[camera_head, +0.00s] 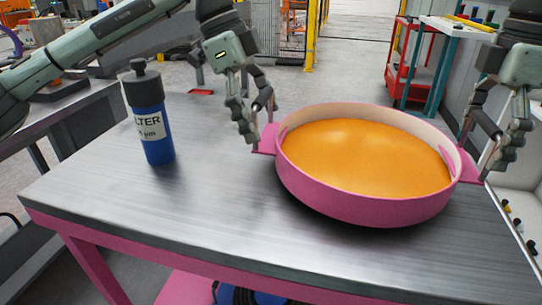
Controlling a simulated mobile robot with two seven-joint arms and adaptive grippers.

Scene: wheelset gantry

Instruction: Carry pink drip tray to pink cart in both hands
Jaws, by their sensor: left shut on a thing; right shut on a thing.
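The pink drip tray (365,208) is a round pan with orange liquid or an orange floor inside. It is over the steel top of a pink-framed cart (120,215), with a dark shadow under its front edge. I cannot tell for certain whether it touches the top. My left gripper (257,122) is shut on the tray's left handle. My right gripper (484,150) is shut on its right handle. The tray looks about level.
A blue filter bottle (151,115) with a black cap stands on the cart top, left of the tray. A red cart (408,65) and a teal-legged table (460,32) stand behind at right. A grey bench (60,115) is at left. The cart top's front left is clear.

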